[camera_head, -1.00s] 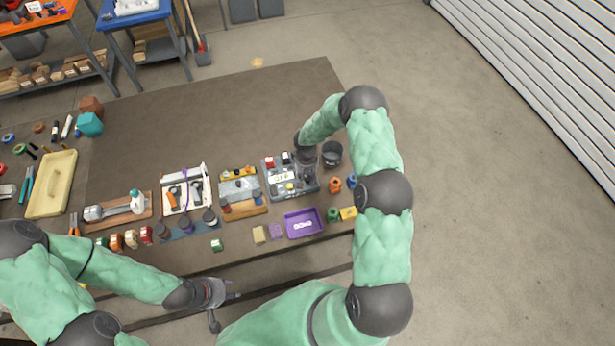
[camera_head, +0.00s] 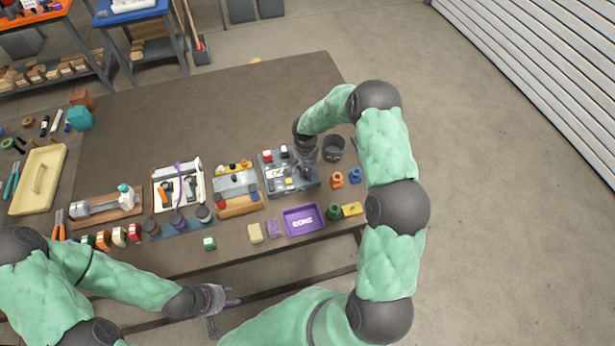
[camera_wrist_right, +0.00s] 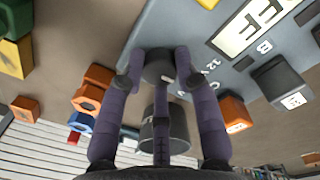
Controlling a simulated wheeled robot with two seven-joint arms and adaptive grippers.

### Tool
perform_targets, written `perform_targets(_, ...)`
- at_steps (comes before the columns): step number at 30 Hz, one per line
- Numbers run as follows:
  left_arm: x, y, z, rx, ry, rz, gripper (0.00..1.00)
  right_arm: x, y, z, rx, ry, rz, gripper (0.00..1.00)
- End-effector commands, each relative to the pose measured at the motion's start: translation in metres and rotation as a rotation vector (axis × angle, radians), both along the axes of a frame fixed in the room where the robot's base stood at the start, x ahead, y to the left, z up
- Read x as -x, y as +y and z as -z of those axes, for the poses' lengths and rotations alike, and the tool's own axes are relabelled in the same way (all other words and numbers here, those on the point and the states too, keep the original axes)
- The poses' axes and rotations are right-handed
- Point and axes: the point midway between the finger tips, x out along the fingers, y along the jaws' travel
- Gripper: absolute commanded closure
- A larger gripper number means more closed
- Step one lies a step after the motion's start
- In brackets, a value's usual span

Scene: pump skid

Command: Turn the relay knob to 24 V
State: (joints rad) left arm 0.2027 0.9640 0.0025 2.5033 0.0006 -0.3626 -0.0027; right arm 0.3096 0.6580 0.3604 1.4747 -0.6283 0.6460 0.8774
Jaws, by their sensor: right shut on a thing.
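The grey relay panel (camera_head: 270,184) lies on the bench in the head view; its surface fills the upper middle of the right wrist view (camera_wrist_right: 150,30). A dark round knob (camera_wrist_right: 158,66) stands on it, with white markings including what looks like "12 V" beside it. My right gripper (camera_wrist_right: 160,72) is shut on the knob, with a purple finger on each side; in the head view this gripper (camera_head: 300,170) hides part of the panel. The knob's pointer is too unclear to read. My left gripper (camera_head: 224,308) is open and empty in front of the bench edge.
A dark cup (camera_head: 334,148) stands right of the panel, near orange (camera_head: 337,180) and blue (camera_head: 355,175) parts. A purple tray (camera_head: 303,220) is in front. In the wrist view a display (camera_wrist_right: 250,28) and a dark block (camera_wrist_right: 282,82) are on the panel. The back of the bench is clear.

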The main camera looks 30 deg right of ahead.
Motion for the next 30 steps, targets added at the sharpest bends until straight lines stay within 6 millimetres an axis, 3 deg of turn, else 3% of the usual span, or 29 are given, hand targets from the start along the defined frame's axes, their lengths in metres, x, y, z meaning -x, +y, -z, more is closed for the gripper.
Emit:
perform_targets(1,0.0,0.0,0.013,0.0,0.0,0.0,0.6,0.0,0.001,0.007,-0.001,0.0,0.043,1.0)
perform_targets(3,0.0,0.0,0.022,0.0,0.0,0.0,0.6,0.001,0.001,0.006,-0.001,0.001,0.11,1.0)
perform_targets(12,0.0,0.0,0.049,0.0,0.0,0.0,0.6,0.001,0.001,0.005,-0.001,0.004,0.359,1.0)
perform_targets(30,0.0,0.0,0.067,0.0,0.0,0.0,0.6,0.001,0.002,0.002,-0.003,0.005,0.568,1.0)
